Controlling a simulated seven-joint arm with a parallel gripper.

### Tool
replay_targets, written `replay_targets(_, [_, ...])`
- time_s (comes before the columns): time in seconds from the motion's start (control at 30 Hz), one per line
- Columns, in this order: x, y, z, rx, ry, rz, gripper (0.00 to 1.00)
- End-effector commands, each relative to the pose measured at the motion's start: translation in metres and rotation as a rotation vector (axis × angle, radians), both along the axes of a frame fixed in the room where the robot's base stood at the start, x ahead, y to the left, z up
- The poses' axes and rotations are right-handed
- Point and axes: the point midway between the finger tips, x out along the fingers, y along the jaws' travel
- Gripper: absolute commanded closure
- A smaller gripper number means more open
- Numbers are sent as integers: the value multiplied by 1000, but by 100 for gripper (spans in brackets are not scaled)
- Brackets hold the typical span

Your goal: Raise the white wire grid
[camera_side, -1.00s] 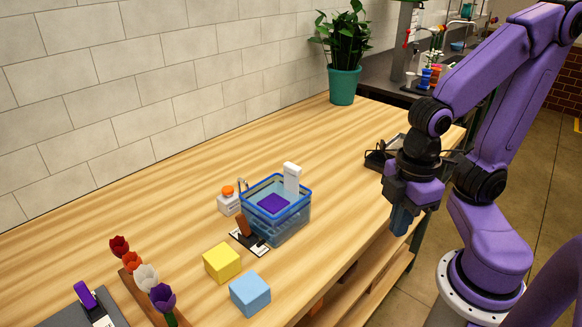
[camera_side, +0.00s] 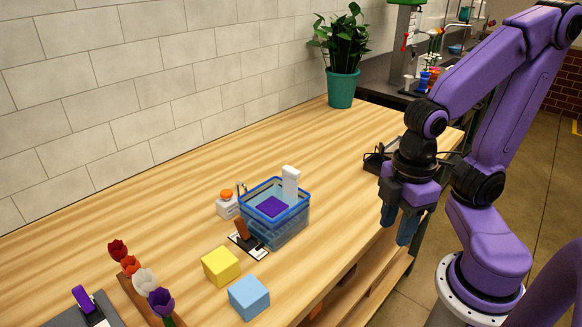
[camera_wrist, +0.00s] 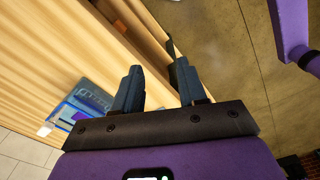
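I cannot make out a white wire grid for certain in either view. A clear tub with a blue rim (camera_side: 280,234) stands on the table, with a purple block (camera_side: 270,207) inside and an upright white piece (camera_side: 290,181) at its back right. The tub also shows at the left of the wrist view (camera_wrist: 82,98). My gripper (camera_side: 397,228) hangs at the table's front edge, well right of the tub. In the wrist view its two blue-grey fingers (camera_wrist: 156,68) are apart with nothing between them.
A white jar with an orange lid (camera_side: 227,203) and a small black stand (camera_side: 249,246) are close to the tub. A yellow cube (camera_side: 221,266), a blue cube (camera_side: 249,297) and several flowers (camera_side: 145,281) lie nearer. A potted plant (camera_side: 341,88) stands behind. The table between is clear.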

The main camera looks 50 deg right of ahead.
Motion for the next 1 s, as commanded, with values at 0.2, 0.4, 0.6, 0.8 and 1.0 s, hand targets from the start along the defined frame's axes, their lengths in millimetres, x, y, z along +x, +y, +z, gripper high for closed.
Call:
replay_targets(0.2, [44, 20, 25, 0, 1, -156, 53])
replay_targets(0.4, [105, 32, 59, -4, 6, -369, 53])
replay_targets(0.6, [165, 29, 91, -10, 11, -581, 53])
replay_targets(0.8, [222, 12, 122, -13, 16, -793, 53])
replay_targets(1.0, [263, -14, 147, -15, 21, -977, 53])
